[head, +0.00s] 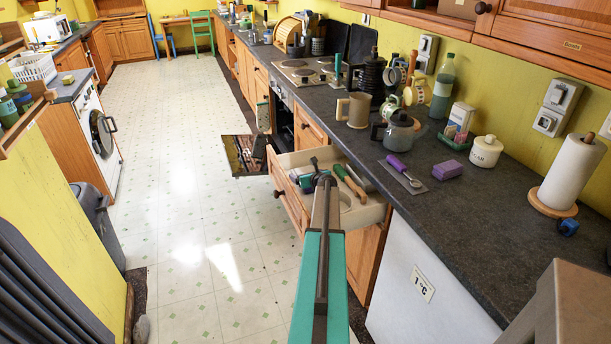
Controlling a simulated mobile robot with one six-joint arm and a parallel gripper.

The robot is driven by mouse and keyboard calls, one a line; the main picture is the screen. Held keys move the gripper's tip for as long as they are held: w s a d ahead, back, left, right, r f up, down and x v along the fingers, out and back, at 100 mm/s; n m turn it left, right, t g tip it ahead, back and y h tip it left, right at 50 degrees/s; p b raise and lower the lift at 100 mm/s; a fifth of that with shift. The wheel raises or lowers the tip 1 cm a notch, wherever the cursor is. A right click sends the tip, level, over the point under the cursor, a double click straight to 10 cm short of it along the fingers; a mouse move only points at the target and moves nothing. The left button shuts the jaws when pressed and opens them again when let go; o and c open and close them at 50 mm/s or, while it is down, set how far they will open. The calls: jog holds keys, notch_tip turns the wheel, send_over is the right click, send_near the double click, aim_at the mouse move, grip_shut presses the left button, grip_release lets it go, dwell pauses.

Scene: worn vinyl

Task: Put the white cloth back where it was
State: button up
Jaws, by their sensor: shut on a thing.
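My gripper (316,177) is at the far end of my teal and grey arm, over the open drawer (361,216) below the worktop. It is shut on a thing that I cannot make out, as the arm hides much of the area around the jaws. I cannot clearly pick out a white cloth anywhere in this view. In the drawer, a green-handled tool (349,182) lies to the right of my gripper.
An open oven door (242,153) sticks out beyond the drawer. On the worktop (455,227) stand a tan mug (354,110), a grey teapot (399,132), a white lidded jar (486,151) and a paper roll (573,174).

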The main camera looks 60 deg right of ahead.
jog(key=shift+f, duration=0.2)
jog(key=o, duration=0.9)
jog(key=shift+r, duration=0.15)
jog(key=shift+b+v, duration=0.9)
jog(key=shift+v, duration=5.1)
